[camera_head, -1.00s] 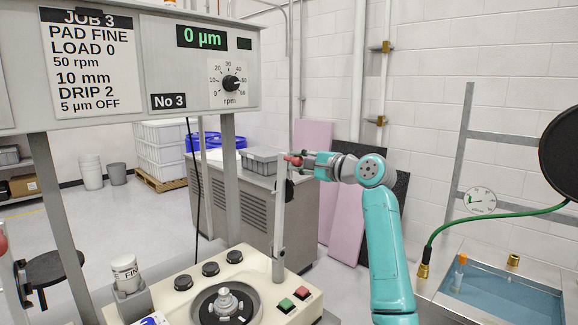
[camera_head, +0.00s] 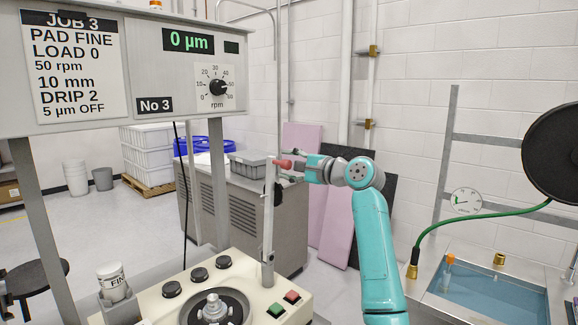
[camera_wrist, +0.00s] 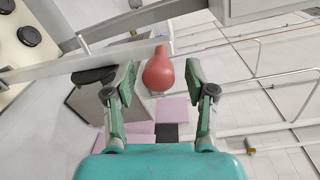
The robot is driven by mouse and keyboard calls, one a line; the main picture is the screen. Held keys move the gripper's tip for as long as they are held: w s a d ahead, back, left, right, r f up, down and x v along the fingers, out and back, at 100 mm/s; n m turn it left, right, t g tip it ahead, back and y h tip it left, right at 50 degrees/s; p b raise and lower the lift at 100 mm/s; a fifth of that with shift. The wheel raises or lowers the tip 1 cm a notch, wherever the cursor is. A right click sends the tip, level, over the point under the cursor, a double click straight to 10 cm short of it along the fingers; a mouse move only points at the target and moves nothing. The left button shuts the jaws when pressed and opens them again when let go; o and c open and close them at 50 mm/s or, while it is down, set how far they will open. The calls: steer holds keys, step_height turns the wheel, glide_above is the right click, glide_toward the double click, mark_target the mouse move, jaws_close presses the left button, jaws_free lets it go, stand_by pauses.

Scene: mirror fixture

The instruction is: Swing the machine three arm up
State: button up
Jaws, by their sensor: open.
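The machine three arm (camera_head: 268,225) is a pale upright bar beside the No 3 panel, standing near vertical. A red knob (camera_head: 283,164) sticks out from its upper end toward my gripper (camera_head: 291,171). In the wrist view the knob (camera_wrist: 159,72) lies between and slightly beyond the two fingertips of my gripper (camera_wrist: 160,88), with gaps on both sides. My gripper is open and holds nothing. The bar (camera_wrist: 90,64) runs leftward from the knob in that view.
The No 3 panel (camera_head: 155,105) with job card hangs above the cream machine top (camera_head: 250,280), which has black knobs and green and red buttons. A grey cabinet (camera_head: 292,225) stands behind. A water tank (camera_head: 490,292) and green hose are at right.

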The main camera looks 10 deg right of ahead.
steer(key=v, duration=1.2)
